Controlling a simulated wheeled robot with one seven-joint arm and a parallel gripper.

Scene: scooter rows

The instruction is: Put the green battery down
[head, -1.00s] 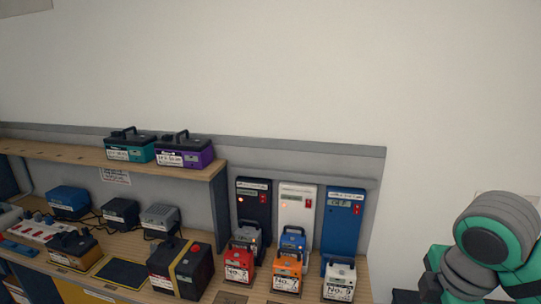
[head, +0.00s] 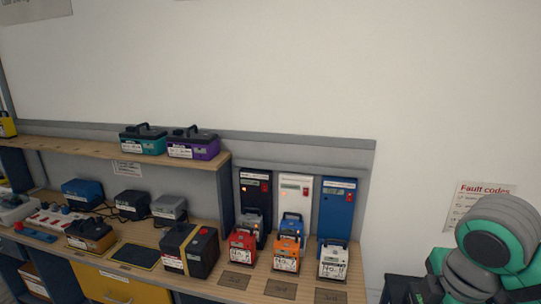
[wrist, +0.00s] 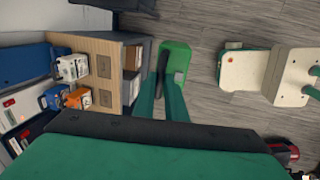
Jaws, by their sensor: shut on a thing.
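The green battery (wrist: 178,62) shows in the wrist view, with a black handle along its left side. My gripper (wrist: 163,82) is shut on it at the handle. The battery hangs over the grey floor, just to the right of the bench's end in that view, apart from the bench. Its underside and the surface below it are hidden. The head view does not show the gripper or the green battery; only part of my arm is there, at the lower right.
The bench (head: 214,284) carries red (head: 243,246), orange (head: 287,252) and white (head: 333,261) batteries before three chargers, with bare dark pads in front. Teal (head: 143,141) and purple (head: 193,145) batteries stand on the shelf (head: 60,148). A pale scooter (wrist: 245,70) stands on the floor.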

